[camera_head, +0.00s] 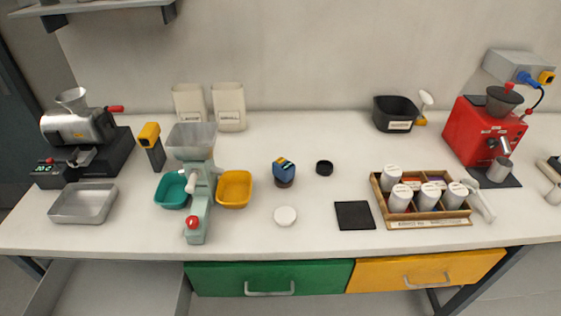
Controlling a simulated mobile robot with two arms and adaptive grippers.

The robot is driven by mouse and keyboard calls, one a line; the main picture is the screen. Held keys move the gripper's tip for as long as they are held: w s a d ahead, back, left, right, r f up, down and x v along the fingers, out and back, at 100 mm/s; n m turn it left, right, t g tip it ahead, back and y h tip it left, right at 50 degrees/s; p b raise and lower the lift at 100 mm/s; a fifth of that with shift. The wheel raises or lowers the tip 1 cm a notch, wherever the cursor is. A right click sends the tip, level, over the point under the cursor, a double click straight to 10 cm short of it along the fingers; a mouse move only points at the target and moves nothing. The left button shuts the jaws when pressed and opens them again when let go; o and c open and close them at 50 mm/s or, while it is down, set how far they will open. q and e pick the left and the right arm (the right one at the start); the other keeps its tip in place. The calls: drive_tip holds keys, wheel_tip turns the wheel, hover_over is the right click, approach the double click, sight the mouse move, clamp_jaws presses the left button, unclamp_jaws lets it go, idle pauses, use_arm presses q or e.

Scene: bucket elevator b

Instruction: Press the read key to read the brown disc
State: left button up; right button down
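A small blue handheld device (284,170) with a yellow and dark top face stands near the middle of the white bench. Its lower end is dark, perhaps with a dark brown disc under it; I cannot tell at this size. The read key is too small to make out. A white round disc or lid (285,216) lies in front of it, and a small black round cup or ring (324,168) lies to its right, both apart from it. Neither of my grippers is in view.
A green hand mill (196,220) with teal and yellow bowls stands left of the device. A black mat (354,215) and a wooden tray (430,219) of white-lidded jars lie to the right. A red grinder (480,130) stands far right. The bench behind the device is clear.

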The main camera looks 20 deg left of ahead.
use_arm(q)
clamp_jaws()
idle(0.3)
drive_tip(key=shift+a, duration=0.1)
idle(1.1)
